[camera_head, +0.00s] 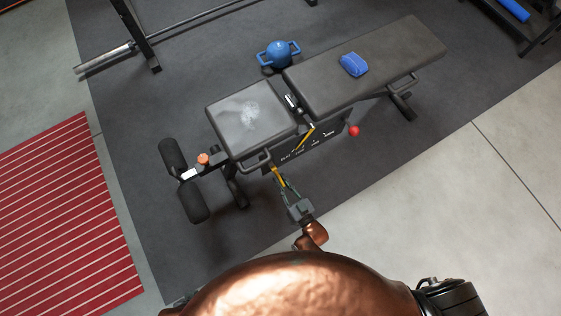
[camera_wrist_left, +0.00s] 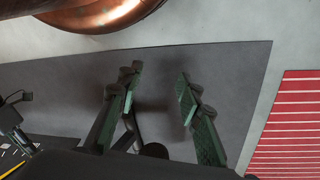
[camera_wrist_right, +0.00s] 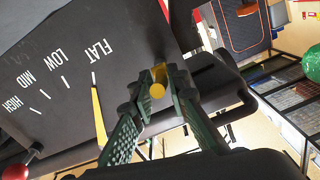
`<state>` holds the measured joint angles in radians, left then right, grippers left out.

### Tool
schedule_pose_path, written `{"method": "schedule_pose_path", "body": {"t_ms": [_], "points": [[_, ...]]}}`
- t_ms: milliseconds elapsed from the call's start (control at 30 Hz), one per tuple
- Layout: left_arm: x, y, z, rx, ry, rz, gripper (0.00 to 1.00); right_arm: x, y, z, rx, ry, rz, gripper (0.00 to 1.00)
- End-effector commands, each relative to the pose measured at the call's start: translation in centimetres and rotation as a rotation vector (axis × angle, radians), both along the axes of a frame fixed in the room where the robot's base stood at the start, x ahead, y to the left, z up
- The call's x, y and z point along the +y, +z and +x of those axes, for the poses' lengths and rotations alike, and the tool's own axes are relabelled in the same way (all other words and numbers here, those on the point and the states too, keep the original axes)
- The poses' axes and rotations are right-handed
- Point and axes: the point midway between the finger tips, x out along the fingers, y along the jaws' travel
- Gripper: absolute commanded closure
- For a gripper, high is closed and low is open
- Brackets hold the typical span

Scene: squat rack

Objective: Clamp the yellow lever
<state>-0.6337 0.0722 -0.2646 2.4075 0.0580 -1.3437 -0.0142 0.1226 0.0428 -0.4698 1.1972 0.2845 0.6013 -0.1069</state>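The yellow lever (camera_head: 276,172) sticks out from the near side of the weight bench (camera_head: 365,75), below the seat pad. Its round yellow end (camera_wrist_right: 157,90) shows between my right fingertips in the right wrist view. My right gripper (camera_head: 283,182) reaches up to it from below. The fingers (camera_wrist_right: 160,84) are closed in on both sides of the lever and appear to touch it.
A side panel (camera_wrist_right: 60,75) with FLAT, LOW, MID and HIGH marks and a yellow pointer (camera_wrist_right: 98,118) is beside the lever. A red knob (camera_head: 354,131) is close by. A blue kettlebell (camera_head: 279,54) stands behind the bench; a blue item (camera_head: 353,64) lies on the backrest.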

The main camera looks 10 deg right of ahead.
Motion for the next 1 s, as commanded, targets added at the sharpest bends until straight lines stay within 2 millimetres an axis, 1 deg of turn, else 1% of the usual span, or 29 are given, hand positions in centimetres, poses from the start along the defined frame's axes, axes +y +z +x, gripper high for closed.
{"method": "schedule_pose_path", "body": {"t_ms": [33, 200, 767, 867, 1000], "points": [[0.0, 0.0, 0.0, 0.000, 0.000, 0.000, 0.67, 0.0, 0.0, 0.0, 0.000, 0.000, 0.000, 0.90], [0.0, 0.0, 0.0, 0.000, 0.000, 0.000, 0.67, 0.0, 0.0, 0.0, 0.000, 0.000, 0.000, 1.00], [0.0, -0.1, 0.0, 0.001, 0.000, 0.000, 0.67, 0.0, -0.1, -0.1, 0.000, 0.000, 0.000, 1.00], [-0.1, -0.4, 0.3, -0.013, 0.001, -0.005, 0.67, 0.0, -0.3, -0.1, -0.006, 0.001, 0.002, 1.00], [-1.2, -2.3, 1.5, -0.064, 0.001, -0.034, 0.67, 0.0, -0.7, -0.1, -0.026, 0.001, 0.009, 1.00]]}}
